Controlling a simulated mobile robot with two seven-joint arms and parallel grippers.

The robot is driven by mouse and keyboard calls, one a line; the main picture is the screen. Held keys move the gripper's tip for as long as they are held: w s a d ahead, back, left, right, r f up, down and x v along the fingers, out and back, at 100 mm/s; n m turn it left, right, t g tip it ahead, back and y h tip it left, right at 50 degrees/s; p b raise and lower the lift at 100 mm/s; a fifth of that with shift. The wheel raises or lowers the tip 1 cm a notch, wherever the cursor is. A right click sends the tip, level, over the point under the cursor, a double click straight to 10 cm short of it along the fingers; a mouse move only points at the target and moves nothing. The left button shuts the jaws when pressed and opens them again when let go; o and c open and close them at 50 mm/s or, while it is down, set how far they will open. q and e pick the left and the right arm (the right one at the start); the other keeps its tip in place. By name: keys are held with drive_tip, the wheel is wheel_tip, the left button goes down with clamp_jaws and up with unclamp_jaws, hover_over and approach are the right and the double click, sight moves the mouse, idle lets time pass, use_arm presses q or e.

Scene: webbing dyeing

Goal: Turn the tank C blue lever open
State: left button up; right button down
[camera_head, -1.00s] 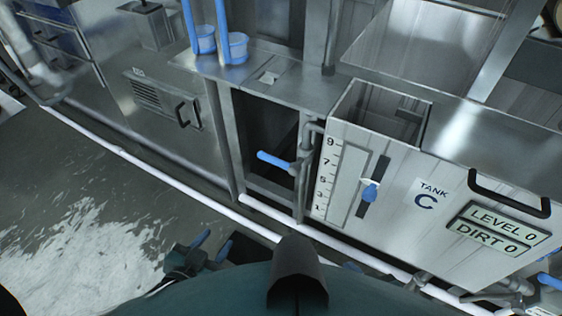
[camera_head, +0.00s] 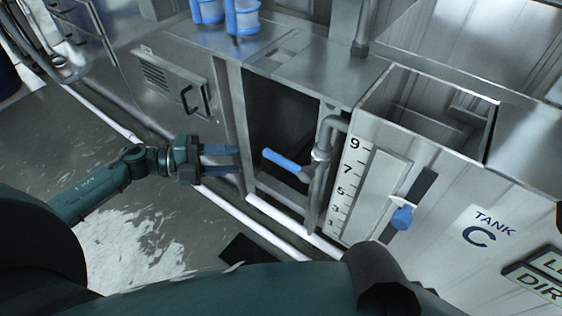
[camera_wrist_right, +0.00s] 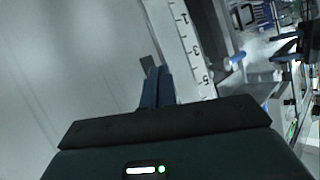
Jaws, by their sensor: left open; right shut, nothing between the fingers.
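The blue lever (camera_head: 286,160) sticks out to the left from a grey pipe beside tank C (camera_head: 462,190), in front of a dark open recess. My left gripper (camera_head: 238,160) is open, its two blue fingers pointing right toward the lever's free end. A small gap shows between them in the picture, and nothing is between the fingers. A blue piece there (camera_wrist_right: 237,58) may be the same lever.
A cabinet with a black handle (camera_head: 190,100) stands left of the recess. A white pipe (camera_head: 240,215) runs low along the floor. Blue-and-white cups (camera_head: 243,18) stand on the counter above.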

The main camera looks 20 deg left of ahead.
sight(271, 159)
use_arm(q)
drive_tip(key=x, duration=1.1)
drive_tip(key=shift+w+d+p, duration=0.2)
drive_tip(key=shift+d+p, duration=0.1)
drive_tip(key=shift+p, duration=0.05)
clamp_jaws()
